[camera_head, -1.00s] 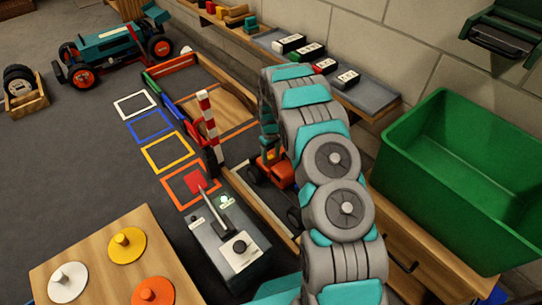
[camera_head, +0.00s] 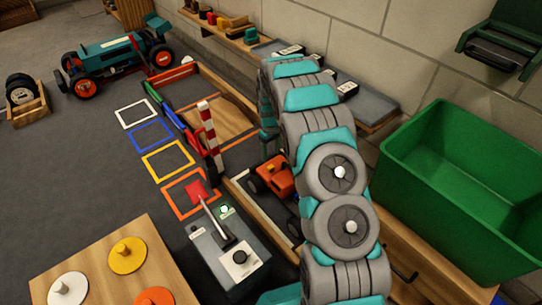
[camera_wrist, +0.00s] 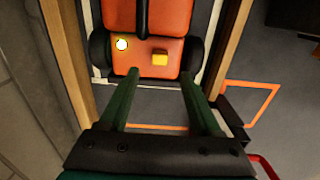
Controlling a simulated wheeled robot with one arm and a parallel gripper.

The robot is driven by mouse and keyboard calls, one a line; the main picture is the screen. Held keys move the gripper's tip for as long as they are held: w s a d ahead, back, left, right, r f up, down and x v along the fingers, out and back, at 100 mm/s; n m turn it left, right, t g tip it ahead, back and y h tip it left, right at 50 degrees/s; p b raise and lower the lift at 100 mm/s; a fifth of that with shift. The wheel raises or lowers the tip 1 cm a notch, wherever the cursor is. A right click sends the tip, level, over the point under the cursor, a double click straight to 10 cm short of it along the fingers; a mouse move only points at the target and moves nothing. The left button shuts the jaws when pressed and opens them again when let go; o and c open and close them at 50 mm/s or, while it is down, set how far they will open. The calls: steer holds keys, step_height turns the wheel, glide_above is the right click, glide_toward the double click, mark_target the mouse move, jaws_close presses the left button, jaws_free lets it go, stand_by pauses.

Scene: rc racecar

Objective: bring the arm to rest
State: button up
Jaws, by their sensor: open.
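My arm stands in the middle right of the head view, a chain of grey and teal links. My gripper (camera_wrist: 161,85) shows in the wrist view with two green fingers spread apart and nothing between them. In the head view the gripper is mostly hidden behind my arm. An orange toy car (camera_head: 275,177) with dark wheels stands in a wooden-edged lane left of my arm. Its orange body (camera_wrist: 150,55), with a yellow block and a white round spot, lies beyond my fingertips in the wrist view. Whether the fingers touch it I cannot tell.
A grey control box (camera_head: 228,245) with a lever stands left of the arm, near a red-and-white striped post (camera_head: 209,135). A green bin (camera_head: 465,185) is at the right. A wooden peg board (camera_head: 110,275) is front left. Open floor lies at left.

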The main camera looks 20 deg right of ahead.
stand_by(0.3)
steer(key=s+a+r+m+p, duration=0.1)
steer(key=s+a+r+p, duration=0.1)
steer(key=s+r, duration=0.9)
steer(key=s+a+r+m+p, duration=0.1)
steer(key=s+r+p, duration=0.2)
steer(key=s+r, duration=0.8)
steer(key=s+a+r+m+p, duration=0.1)
steer(key=s+r, duration=0.4)
steer(key=s, duration=0.3)
steer(key=s+a+r+g+p, duration=0.1)
steer(key=s+r+p, duration=0.1)
steer(key=s+r, duration=0.4)
steer(key=s+a+r+m+p, duration=0.1)
steer(key=s+r, duration=0.4)
steer(key=s, duration=0.7)
steer(key=shift+s+a+r+m+g+p, duration=0.15)
steer(key=shift+a+r+m+g+p, duration=0.2)
steer(key=shift+p, duration=0.2)
